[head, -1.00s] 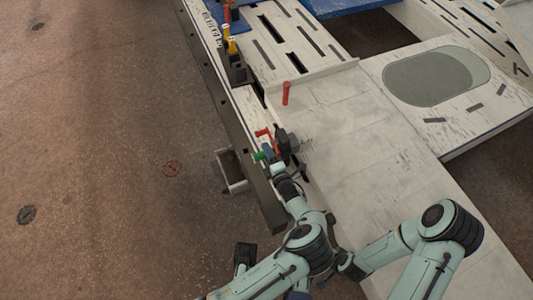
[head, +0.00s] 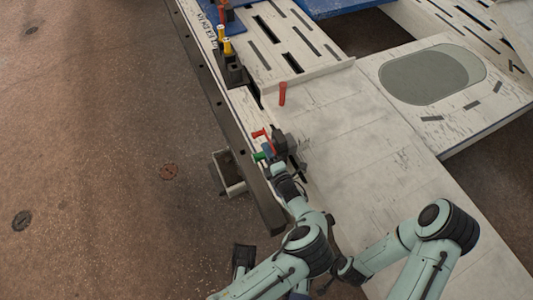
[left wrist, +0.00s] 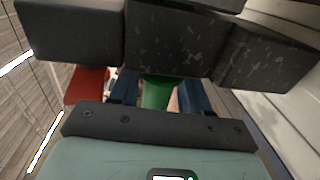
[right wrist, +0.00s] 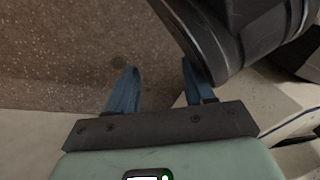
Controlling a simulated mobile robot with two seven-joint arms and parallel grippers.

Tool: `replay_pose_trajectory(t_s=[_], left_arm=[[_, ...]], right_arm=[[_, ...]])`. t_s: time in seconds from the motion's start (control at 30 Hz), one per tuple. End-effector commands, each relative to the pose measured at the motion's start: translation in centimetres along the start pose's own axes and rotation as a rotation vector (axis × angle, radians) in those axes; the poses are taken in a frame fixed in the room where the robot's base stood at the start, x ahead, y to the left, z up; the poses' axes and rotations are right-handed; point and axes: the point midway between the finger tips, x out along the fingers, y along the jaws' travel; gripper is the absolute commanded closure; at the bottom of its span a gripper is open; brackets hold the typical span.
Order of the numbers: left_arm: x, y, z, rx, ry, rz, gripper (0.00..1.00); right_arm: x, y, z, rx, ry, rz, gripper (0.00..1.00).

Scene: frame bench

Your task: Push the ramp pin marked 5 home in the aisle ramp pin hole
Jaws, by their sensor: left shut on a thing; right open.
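My left gripper (head: 268,158) is at the bench's left edge, shut on a green pin (head: 260,156). The green pin also shows between the blue fingers in the left wrist view (left wrist: 157,92). A red handle-like piece (head: 261,134) and a dark block (head: 283,143) are close beside it. The pin hole is hidden, and I cannot tell how deep the green pin sits. No number 5 is readable. A red pin (head: 282,94) stands upright on the pale panel. My right gripper (right wrist: 155,90) is open and empty in the right wrist view.
Yellow pins (head: 228,47) stand in a dark holder (head: 232,72) farther up the edge. A small grey bin (head: 231,172) hangs outside the dark rail (head: 228,125). The pale panel (head: 365,130) to the right is mostly clear.

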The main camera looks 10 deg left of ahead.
Motion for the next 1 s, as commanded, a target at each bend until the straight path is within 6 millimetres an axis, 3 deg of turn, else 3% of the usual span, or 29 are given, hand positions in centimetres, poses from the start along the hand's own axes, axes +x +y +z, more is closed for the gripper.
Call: replay_pose_trajectory(t_s=[0.93, 0.97, 1.0], left_arm=[[0.0, 0.1, 1.1, -0.001, 0.0, 0.002, 1.0], [0.0, 0.1, 1.1, -0.001, 0.0, 0.002, 0.5], [0.0, 0.2, 1.1, 0.0, 0.0, 0.002, 0.37]], right_arm=[[1.1, 1.3, 1.6, 0.015, -0.054, 0.024, 0.47], [1.1, 1.4, 1.6, 0.016, -0.055, 0.025, 0.47], [1.1, 1.3, 1.6, 0.016, -0.055, 0.025, 0.47]])
